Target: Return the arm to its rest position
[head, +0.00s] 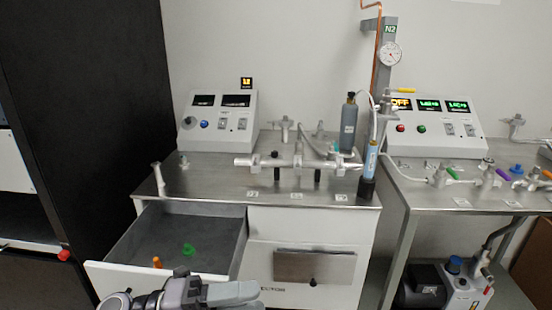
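My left gripper (240,292) is low in the head view, in front of the open drawer (222,235). Its arm comes in from the lower left and the fingers point right. The fingers look close together, but I cannot tell whether they are open or shut. I see nothing clearly held in them. The gripper and arm cover part of the drawer front. My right gripper is not in view.
A green piece (188,249) and an orange piece (157,262) are in the drawer. The steel bench (220,185) carries a metal manifold (290,162) and a control box (222,122). A second bench (430,197) stands right, above a pump (462,285). A dark cabinet (95,110) stands left.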

